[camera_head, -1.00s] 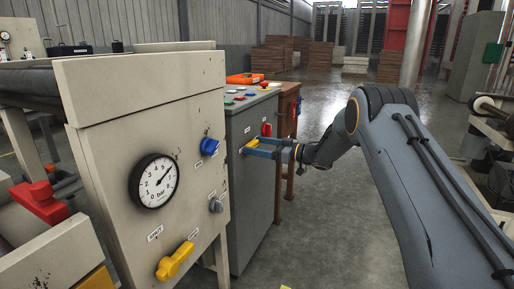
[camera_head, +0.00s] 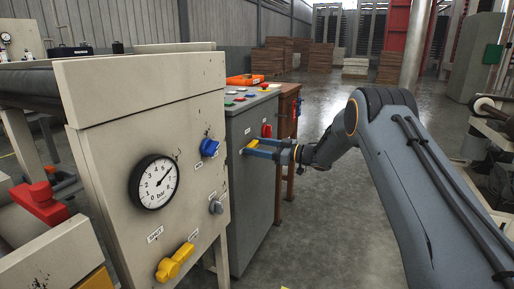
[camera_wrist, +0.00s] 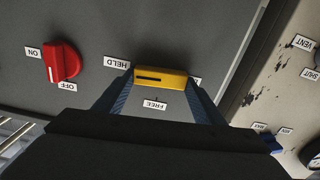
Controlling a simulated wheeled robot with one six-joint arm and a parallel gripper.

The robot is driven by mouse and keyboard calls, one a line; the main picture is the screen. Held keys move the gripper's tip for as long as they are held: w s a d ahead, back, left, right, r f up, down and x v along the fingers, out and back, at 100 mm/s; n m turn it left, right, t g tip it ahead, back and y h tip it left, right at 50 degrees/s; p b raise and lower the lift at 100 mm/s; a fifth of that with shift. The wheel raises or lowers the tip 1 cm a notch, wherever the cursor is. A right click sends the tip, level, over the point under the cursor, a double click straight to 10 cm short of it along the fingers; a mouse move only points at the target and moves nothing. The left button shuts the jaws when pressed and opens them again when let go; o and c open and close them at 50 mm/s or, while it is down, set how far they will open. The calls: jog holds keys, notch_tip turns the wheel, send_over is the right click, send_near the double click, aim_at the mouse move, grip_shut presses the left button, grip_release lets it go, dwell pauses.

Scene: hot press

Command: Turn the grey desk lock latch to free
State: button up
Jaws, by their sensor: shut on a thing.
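The latch on the grey desk (camera_head: 245,185) is a yellow bar (camera_wrist: 160,75) with a dark line on its left part in the wrist view. That line points toward the HELD label (camera_wrist: 117,63). The FREE label (camera_wrist: 155,104) is just below the bar, and another label (camera_wrist: 196,80) is partly hidden at its right. My gripper (camera_wrist: 160,88) is shut on the bar, one blue finger at each end. In the head view the latch (camera_head: 252,144) shows as a small yellow patch between the fingers of my gripper (camera_head: 256,147).
A red ON/OFF knob (camera_wrist: 63,61) sits beside the latch on the desk face. The beige cabinet (camera_head: 95,100) stands close by at the left, with a gauge (camera_head: 154,182), a blue knob (camera_head: 209,147) and a yellow handle (camera_head: 174,263).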

jog(key=n, duration=0.4)
jog(key=shift+s+r, duration=0.1)
jog(key=shift+s, duration=0.05)
jog(key=n, duration=0.4)
jog(key=shift+s+a+n+b, duration=0.1)
jog(key=shift+s+n+b, duration=0.05)
jog(key=shift+n+b, duration=0.2)
jog(key=n, duration=0.4)
jog(key=shift+s+n+b, duration=0.1)
jog(key=shift+n+b, duration=0.15)
jog(key=shift+b, duration=0.05)
jog(key=shift+s+f+n+b, duration=0.1)
jog(key=shift+f+n+b, duration=0.1)
jog(key=shift+n, duration=0.7)
jog(key=shift+f+n+b, duration=0.1)
jog(key=shift+n+b, duration=0.05)
jog(key=shift+n, duration=0.75)
jog(key=o, duration=1.1)
jog(key=shift+r, duration=0.1)
jog(key=shift+c, duration=0.2)
jog(key=p+v, duration=0.1)
jog(key=v, duration=0.6)
jog(key=shift+s+d, duration=0.15)
jog(key=shift+d, duration=0.15)
